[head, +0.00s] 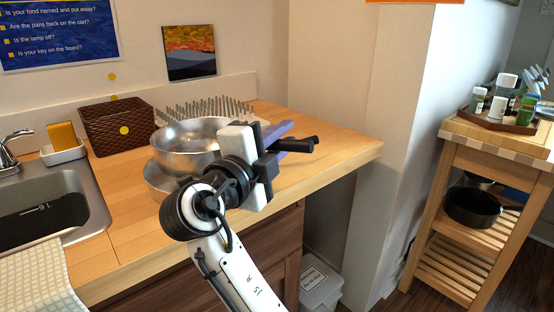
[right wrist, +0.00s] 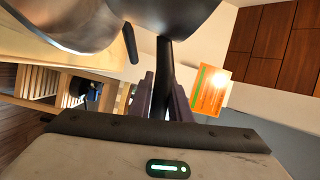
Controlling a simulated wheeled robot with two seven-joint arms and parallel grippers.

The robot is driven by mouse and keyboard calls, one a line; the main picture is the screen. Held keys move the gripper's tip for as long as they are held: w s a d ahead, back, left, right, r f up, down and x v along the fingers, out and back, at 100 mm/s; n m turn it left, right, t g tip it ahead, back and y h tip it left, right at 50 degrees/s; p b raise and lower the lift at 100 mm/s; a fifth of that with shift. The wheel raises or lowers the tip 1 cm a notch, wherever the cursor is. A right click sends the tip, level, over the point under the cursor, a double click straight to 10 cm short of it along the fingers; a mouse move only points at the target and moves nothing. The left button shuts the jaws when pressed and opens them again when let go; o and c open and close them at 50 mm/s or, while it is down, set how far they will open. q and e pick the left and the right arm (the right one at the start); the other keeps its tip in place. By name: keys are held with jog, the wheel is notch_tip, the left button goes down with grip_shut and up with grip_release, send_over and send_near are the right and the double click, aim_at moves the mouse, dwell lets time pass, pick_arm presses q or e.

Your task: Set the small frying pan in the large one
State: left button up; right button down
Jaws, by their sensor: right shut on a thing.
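The small frying pan (head: 190,137), bare shiny metal, is in my right gripper (head: 285,138), which is shut on its black handle. In the right wrist view the handle (right wrist: 165,75) runs between the two purple fingers and joins the pan at the top edge. The large frying pan (head: 158,179), also metal, sits on the wooden counter below and slightly left of the small one, mostly hidden by it. The large pan also shows in the right wrist view (right wrist: 70,22), with a second dark handle beside the held one. I cannot tell whether the pans touch. My left gripper is out of view.
A rack (head: 205,108) with upright pegs and a brown basket (head: 118,128) stand behind the pans. The sink (head: 55,205) is at left. Wooden counter is clear to the right (head: 345,148). A wooden cart (head: 450,165) at right holds a dark pan (head: 470,208) and jars.

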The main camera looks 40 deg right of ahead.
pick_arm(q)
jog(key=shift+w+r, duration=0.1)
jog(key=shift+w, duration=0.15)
pick_arm(e)
jog(key=shift+f, duration=2.1)
jog(key=shift+f+b, duration=0.2)
jog(key=shift+b, duration=0.2)
jog(key=c, duration=1.6)
grip_release()
jog(key=shift+c, duration=0.2)
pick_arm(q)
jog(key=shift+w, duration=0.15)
